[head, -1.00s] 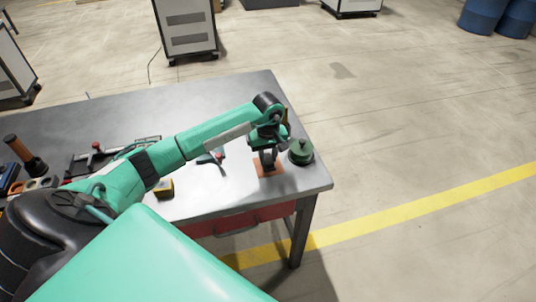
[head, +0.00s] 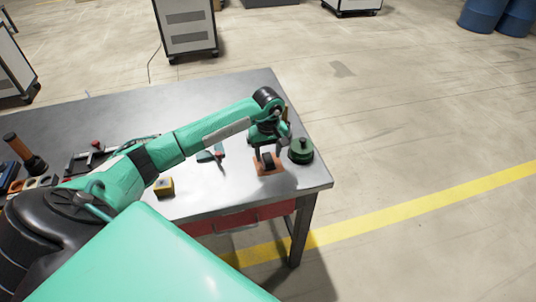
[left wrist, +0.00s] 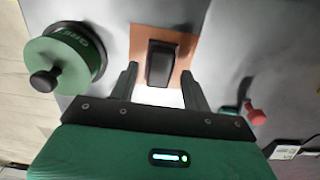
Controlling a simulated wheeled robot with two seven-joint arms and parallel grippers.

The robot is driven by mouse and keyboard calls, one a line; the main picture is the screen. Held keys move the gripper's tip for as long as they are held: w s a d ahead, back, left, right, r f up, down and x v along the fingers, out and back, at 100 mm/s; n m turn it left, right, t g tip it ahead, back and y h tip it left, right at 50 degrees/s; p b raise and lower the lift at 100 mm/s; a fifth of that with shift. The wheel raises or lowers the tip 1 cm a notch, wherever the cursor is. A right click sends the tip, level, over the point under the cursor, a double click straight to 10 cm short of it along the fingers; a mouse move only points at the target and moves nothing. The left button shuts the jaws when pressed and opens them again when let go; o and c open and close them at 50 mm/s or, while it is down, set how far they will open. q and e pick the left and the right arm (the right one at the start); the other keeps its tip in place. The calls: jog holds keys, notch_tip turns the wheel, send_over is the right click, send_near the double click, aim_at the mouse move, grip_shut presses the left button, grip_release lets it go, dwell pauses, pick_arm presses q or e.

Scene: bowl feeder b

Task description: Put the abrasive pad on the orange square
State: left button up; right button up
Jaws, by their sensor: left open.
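The abrasive pad, a dark block (left wrist: 161,63), lies on the orange square (left wrist: 141,42) in the left wrist view, with orange showing around it. In the head view the dark pad (head: 267,159) sits on the orange square (head: 269,171) near the table's right end. My left gripper (left wrist: 160,74) is open and empty, its fingertips on either side of the pad's near end and apart from it. In the head view the left gripper (head: 268,154) is just above the square. My right gripper is not in view.
A green round object with a dark knob (left wrist: 64,57) stands close beside the square, also in the head view (head: 300,151). A red-and-green tool (head: 210,155) and a yellow-black box (head: 164,186) lie left on the grey table (head: 225,101). More tools lie far left.

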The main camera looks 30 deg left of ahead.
aim_at(268, 157)
pick_arm(q)
notch_tip(268, 157, up, 4)
jog(key=shift+f+b, duration=0.15)
jog(key=shift+b, duration=0.35)
notch_tip(268, 157, up, 7)
jog(key=b, duration=0.1)
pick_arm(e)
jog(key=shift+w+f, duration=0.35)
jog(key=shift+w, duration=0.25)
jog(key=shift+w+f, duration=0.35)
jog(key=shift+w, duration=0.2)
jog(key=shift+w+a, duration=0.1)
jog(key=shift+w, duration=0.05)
